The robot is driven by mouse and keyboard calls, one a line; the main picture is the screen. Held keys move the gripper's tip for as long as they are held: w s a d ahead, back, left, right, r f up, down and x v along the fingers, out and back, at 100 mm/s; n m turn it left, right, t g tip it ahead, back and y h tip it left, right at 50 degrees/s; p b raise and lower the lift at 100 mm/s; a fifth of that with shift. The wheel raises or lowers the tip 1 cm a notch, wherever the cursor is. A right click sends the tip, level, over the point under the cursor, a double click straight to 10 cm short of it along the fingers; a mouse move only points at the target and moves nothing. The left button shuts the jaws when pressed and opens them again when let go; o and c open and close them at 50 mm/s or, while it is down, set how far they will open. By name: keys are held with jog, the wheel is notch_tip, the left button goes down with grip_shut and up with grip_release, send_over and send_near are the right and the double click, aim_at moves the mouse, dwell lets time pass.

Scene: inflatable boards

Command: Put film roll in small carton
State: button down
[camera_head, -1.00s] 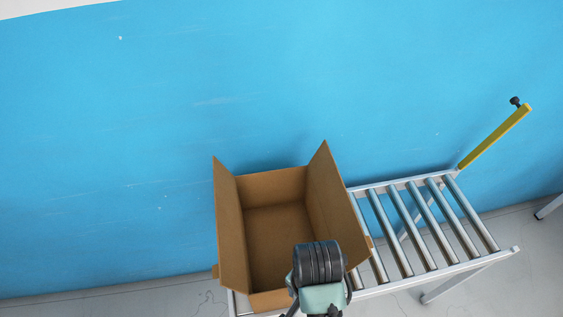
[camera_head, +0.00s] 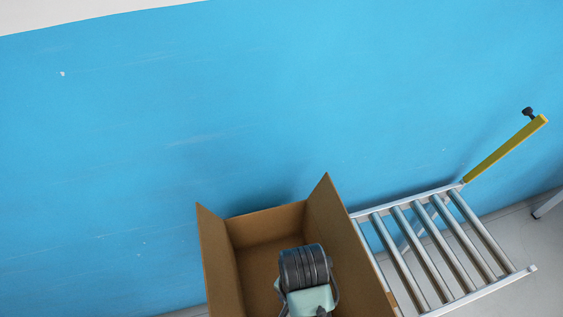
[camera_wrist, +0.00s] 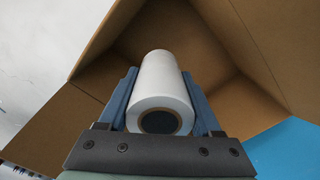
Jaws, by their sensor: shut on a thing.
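The film roll (camera_wrist: 160,80) is a white cylinder with a dark hollow core. In the wrist view it lies between the two blue fingers of my gripper (camera_wrist: 160,98), which is shut on it. The roll points toward the inside of the open small carton (camera_wrist: 246,38), whose brown walls surround its far end. In the head view the carton (camera_head: 218,258) has its flaps spread. My gripper (camera_head: 307,292) shows there as a dark ribbed and pale green body over the opening. The roll is hidden in that view. How deep it reaches into the carton I cannot tell.
The carton stands on a roller conveyor (camera_head: 440,240) with metal rollers, empty to the right of the carton. A yellow bar (camera_head: 505,149) with a black knob rises at its far right. A blue wall (camera_head: 150,150) is close behind.

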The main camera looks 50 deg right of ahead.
jog(key=f+b, duration=0.4)
jog(key=f, duration=0.6)
jog(key=f+b, duration=0.4)
jog(key=f, duration=0.6)
jog(key=shift+s+a, duration=0.1)
jog(key=shift+s, duration=0.1)
jog(key=shift+f, duration=0.1)
jog(key=shift+c, duration=0.3)
grip_release()
jog(key=shift+f, duration=0.1)
notch_tip(320, 180, up, 12)
jog(key=p, duration=0.1)
jog(key=shift+r, duration=0.2)
